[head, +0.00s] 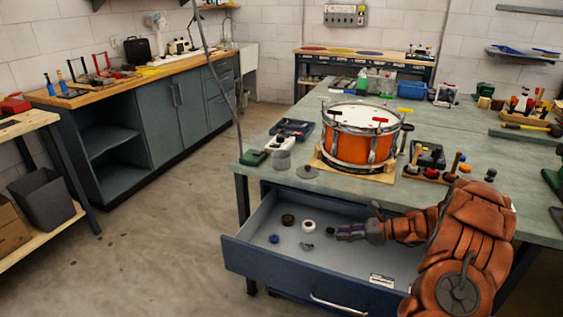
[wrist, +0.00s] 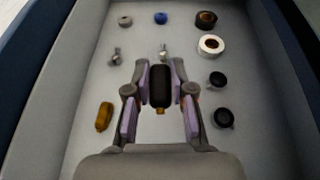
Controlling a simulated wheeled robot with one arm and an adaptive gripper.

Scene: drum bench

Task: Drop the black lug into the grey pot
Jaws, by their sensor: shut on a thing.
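My gripper (head: 343,232) is low inside the open drawer, with its fingers pointing left in the head view. In the wrist view my gripper (wrist: 160,76) is shut on the black lug (wrist: 160,88), a dark rounded piece held upright between the two finger pads. The lug cannot be made out clearly in the head view. A small grey pot (head: 281,160) stands on the bench top near its front left edge, above the drawer. A flat grey disc (head: 293,176), perhaps its lid, lies beside it. The pot is not in the wrist view.
The open drawer (head: 262,262) holds a blue piece (wrist: 161,18), a brown ring (wrist: 206,19), a white roll (wrist: 211,44), an amber piece (wrist: 104,116), black knobs (wrist: 223,118) and silver wing pieces. An orange drum (head: 360,135) stands on the bench, right of the pot.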

